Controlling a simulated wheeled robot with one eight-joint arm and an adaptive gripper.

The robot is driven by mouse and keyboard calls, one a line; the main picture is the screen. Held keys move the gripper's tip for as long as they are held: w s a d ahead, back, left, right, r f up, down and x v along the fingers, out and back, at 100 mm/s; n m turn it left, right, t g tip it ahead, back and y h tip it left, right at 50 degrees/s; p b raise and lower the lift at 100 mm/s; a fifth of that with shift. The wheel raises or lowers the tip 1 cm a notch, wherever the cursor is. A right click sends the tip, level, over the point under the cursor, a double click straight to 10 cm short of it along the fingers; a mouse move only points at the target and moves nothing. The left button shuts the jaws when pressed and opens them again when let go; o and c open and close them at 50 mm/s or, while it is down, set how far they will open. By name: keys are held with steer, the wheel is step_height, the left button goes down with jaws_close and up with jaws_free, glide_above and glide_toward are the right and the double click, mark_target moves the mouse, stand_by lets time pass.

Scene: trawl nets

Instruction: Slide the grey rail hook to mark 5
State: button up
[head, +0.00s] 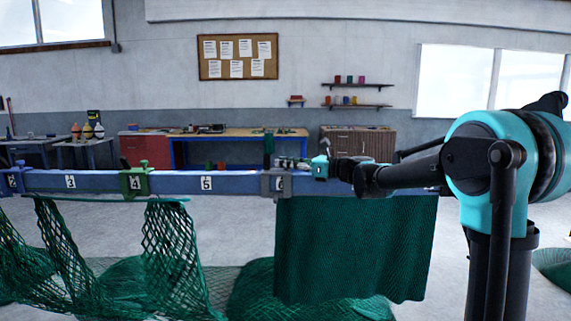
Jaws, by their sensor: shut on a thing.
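The grey rail hook (272,184) sits on the blue rail (230,183) over the left part of mark 6 (281,184). Mark 5 (206,183) shows on the bare rail to its left. My gripper (284,163) reaches in from the right, just above the rail, and is shut on the grey rail hook's upper part. The exact contact is too small to see clearly.
A green hook (136,182) sits at mark 4, and a blue hook (12,180) at the far left. The rail between the green and grey hooks is clear. Green netting (170,250) hangs at left; a dark green net panel (350,245) hangs below the rail at right.

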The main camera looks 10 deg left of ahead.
mark_target(216, 173)
steer(key=shift+a, duration=0.1)
jaws_close()
steer(key=s+a, duration=0.1)
steer(key=a, duration=0.6)
steer(key=s+a, duration=0.2)
steer(key=a, duration=0.6)
steer(key=s+a, duration=0.2)
steer(key=a, duration=0.5)
steer(key=shift+s+a, duration=0.2)
steer(key=shift+a, duration=0.15)
steer(key=o, duration=0.8)
jaws_free()
steer(key=shift+a, duration=0.15)
steer(key=shift+c, duration=0.2)
steer(key=shift+o, duration=0.9)
steer(key=shift+d, duration=0.3)
steer(key=s+d, duration=0.2)
steer(key=d, duration=0.9)
steer(key=shift+d, duration=0.2)
